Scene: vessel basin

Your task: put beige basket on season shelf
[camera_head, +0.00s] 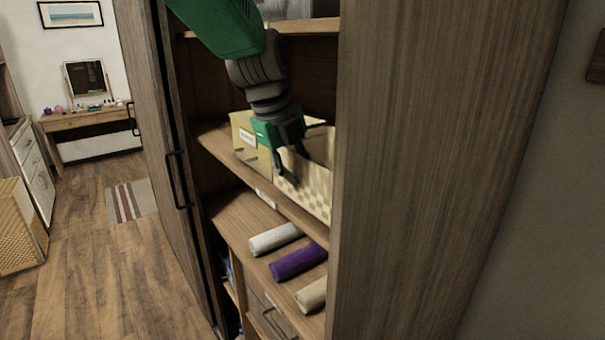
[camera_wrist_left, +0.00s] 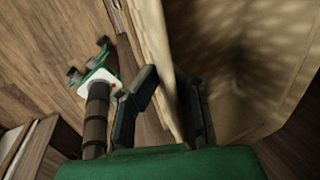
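The beige checked basket (camera_head: 318,186) stands on the middle shelf (camera_head: 225,140) of the open wardrobe, its right part hidden by the side panel. My left gripper (camera_head: 292,160) reaches down at the basket's near left side, with its fingers apart. In the left wrist view the basket's wall (camera_wrist_left: 155,45) runs between the fingers of my left gripper (camera_wrist_left: 170,90), with a dark gap beside one finger. My right gripper (camera_wrist_left: 88,58) shows below in that view, fingers apart and empty. A small label (camera_head: 265,198) on the shelf edge is unreadable.
A yellowish labelled box (camera_head: 250,150) stands just left of the basket. Rolled white (camera_head: 275,239), purple (camera_head: 298,262) and cream (camera_head: 311,294) cloths lie on the shelf below. The wardrobe's side panel (camera_head: 440,150) blocks the right. Open floor (camera_head: 110,270) lies to the left.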

